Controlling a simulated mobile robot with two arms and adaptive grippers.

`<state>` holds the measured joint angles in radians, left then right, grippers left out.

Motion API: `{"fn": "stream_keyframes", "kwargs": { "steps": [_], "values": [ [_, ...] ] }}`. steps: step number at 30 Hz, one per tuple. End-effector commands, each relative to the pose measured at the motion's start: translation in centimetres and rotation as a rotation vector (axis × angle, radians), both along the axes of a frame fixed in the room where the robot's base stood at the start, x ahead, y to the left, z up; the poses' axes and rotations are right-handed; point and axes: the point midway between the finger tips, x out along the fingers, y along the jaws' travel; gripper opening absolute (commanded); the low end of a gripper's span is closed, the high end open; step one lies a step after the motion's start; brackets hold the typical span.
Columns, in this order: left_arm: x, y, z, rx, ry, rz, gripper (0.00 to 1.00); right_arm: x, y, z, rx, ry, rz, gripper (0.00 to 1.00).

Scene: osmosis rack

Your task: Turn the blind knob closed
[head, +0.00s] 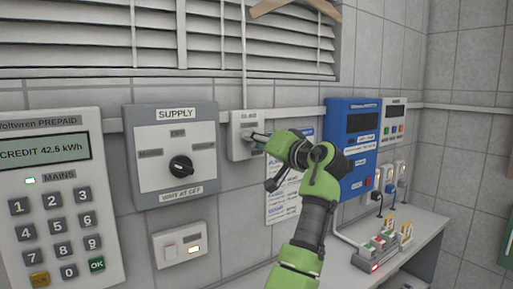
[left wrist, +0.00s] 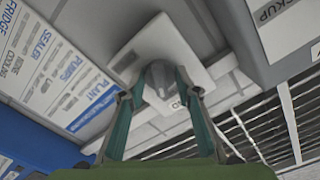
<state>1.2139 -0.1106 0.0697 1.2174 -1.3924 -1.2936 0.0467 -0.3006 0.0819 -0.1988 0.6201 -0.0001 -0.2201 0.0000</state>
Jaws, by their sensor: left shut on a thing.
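The blind control box (head: 240,150) is a small pale box on the wall under the window, labelled "BLIND". In the head view my left gripper (head: 257,138) reaches its front and mostly hides the knob. In the left wrist view the grey knob (left wrist: 160,80) stands on the pale plate (left wrist: 150,40), which looks tilted in that view. The two teal fingers of my left gripper (left wrist: 160,92) are shut on the knob, one on each side. The window blind (head: 170,38) has slats with dark gaps between them. My right gripper is not in view.
A grey SUPPLY panel (head: 137,185) with a black knob is left of the box, above a small switch plate (head: 160,252). A keypad meter (head: 90,160) is far left. A blue unit (head: 338,185) is right. A bench (head: 405,248) holds small devices.

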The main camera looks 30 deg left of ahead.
Motion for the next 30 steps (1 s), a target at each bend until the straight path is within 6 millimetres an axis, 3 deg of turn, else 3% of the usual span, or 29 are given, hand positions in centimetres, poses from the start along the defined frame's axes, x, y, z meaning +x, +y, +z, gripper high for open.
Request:
{"fn": "stream_keyframes", "kwargs": {
  "steps": [15, 30],
  "values": [
    [-0.1, 0.1, 0.6, -0.147, -0.387, -0.003, 0.09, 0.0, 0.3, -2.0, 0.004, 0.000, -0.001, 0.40],
    [-0.1, 0.1, 0.6, -0.197, -0.506, -0.003, 0.09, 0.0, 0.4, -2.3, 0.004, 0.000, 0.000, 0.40]
  ]
}}
